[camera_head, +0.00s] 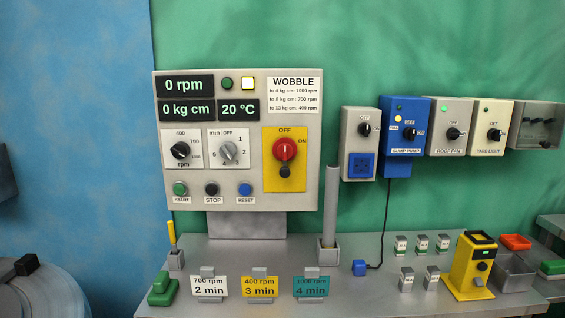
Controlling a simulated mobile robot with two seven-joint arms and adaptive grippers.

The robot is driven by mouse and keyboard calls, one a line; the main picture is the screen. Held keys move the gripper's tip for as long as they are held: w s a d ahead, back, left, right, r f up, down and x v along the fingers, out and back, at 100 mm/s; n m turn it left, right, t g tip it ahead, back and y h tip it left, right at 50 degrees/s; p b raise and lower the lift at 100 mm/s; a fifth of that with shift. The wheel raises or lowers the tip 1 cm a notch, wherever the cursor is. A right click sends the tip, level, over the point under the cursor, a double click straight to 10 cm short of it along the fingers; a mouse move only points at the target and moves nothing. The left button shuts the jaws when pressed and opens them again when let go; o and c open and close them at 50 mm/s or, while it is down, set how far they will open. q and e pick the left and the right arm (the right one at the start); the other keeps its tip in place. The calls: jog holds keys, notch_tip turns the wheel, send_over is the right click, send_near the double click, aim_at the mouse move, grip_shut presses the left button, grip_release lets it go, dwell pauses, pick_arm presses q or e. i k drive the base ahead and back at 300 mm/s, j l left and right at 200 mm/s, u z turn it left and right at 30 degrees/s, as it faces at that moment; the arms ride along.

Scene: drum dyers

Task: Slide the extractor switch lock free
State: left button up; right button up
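The grey control panel (238,140) stands upright at the centre left of the bench. On its right side is a yellow plate (298,179) marked OFF and ON. A red rotary switch (285,149) sits on it, its pale mark pointing up towards OFF. A small dark round piece (285,172) is directly below the red switch, touching or very close to it. It may be the lock, but no label here reads extractor, so I cannot tell. Neither of my grippers is in view.
Sump pump (404,112), roof fan (452,108) and yard light (493,118) boxes hang on the green wall at right. A grey post (330,205) stands right of the panel. Three cards (259,286) and a yellow device (459,270) stand on the bench (390,299).

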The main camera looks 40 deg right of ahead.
aim_at(284, 172)
jog(key=i+l+z, duration=0.25)
jog(key=z, duration=0.15)
jog(key=i+l+z, duration=0.1)
jog(key=i+z, duration=0.7)
jog(key=k+l, duration=0.05)
